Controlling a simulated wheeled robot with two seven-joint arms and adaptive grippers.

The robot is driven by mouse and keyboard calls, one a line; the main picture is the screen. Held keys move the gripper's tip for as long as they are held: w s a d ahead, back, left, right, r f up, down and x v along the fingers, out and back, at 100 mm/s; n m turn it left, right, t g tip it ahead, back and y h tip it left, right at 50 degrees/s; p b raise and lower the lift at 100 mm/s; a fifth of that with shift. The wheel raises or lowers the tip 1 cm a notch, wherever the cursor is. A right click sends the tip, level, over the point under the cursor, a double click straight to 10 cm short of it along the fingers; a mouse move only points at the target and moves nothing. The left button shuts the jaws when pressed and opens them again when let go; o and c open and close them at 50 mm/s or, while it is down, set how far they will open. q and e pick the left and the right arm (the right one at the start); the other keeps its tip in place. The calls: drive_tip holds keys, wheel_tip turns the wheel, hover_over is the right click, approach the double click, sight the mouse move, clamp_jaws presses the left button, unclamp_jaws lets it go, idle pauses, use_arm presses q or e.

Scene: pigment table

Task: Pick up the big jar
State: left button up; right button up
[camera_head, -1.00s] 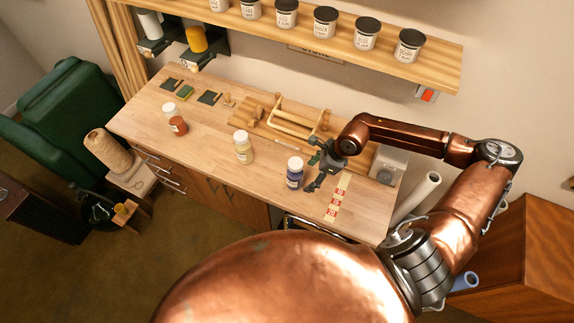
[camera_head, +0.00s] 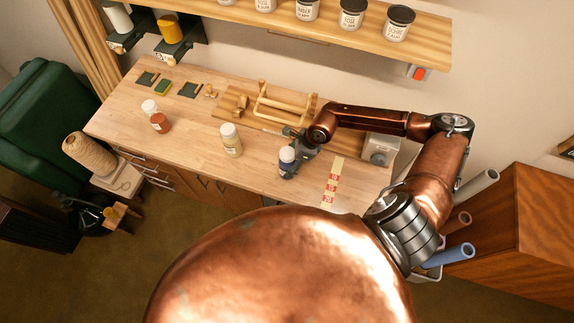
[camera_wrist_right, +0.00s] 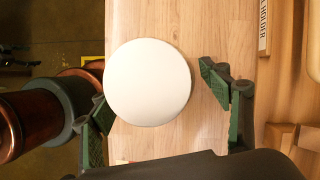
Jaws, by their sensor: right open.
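A blue jar with a white lid (camera_head: 287,161) stands upright on the wooden table (camera_head: 195,128). My right gripper (camera_head: 298,148) is at this jar. In the right wrist view the round white lid (camera_wrist_right: 147,82) lies between the two green-padded fingers of the right gripper (camera_wrist_right: 165,108), with a gap showing on the right side. The right gripper is open. A cream jar with a white lid (camera_head: 231,141) stands to the left, and a red jar (camera_head: 160,123) and a white-lidded jar (camera_head: 150,107) farther left. My left gripper is not in view.
A wooden rack (camera_head: 283,104) lies behind the jars. A grey box (camera_head: 379,150) stands at the table's right end, near a strip with red labels (camera_head: 331,184). A shelf with several black-lidded pots (camera_head: 352,14) hangs above. The table between the cream and red jars is clear.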

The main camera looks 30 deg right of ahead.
drive_tip(key=shift+w+a+f, duration=0.15)
drive_tip(key=shift+a+f, duration=0.05)
drive_tip(key=shift+f, duration=0.3)
drive_tip(key=shift+a+f, duration=0.1)
drive_tip(key=shift+f, duration=0.2)
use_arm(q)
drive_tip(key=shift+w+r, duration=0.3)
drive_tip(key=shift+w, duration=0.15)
use_arm(e)
drive_tip(key=shift+w, duration=0.1)
drive_tip(key=c, duration=1.7)
drive_tip(key=shift+r, duration=0.1)
drive_tip(key=shift+r, duration=0.55)
wheel_tip(320, 180, up, 2)
drive_tip(key=shift+r+b, duration=0.1)
drive_tip(key=shift+b, duration=0.25)
use_arm(q)
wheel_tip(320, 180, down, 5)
drive_tip(key=b, duration=0.3)
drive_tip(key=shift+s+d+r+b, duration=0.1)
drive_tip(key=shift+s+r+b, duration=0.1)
drive_tip(key=shift+b, duration=0.1)
use_arm(e)
drive_tip(key=s+r, duration=0.3)
drive_tip(key=s, duration=0.1)
drive_tip(key=s+r, duration=0.3)
drive_tip(key=s, duration=0.2)
drive_tip(key=s+r, duration=0.3)
drive_tip(key=s, duration=0.2)
drive_tip(key=shift+d+r, duration=0.25)
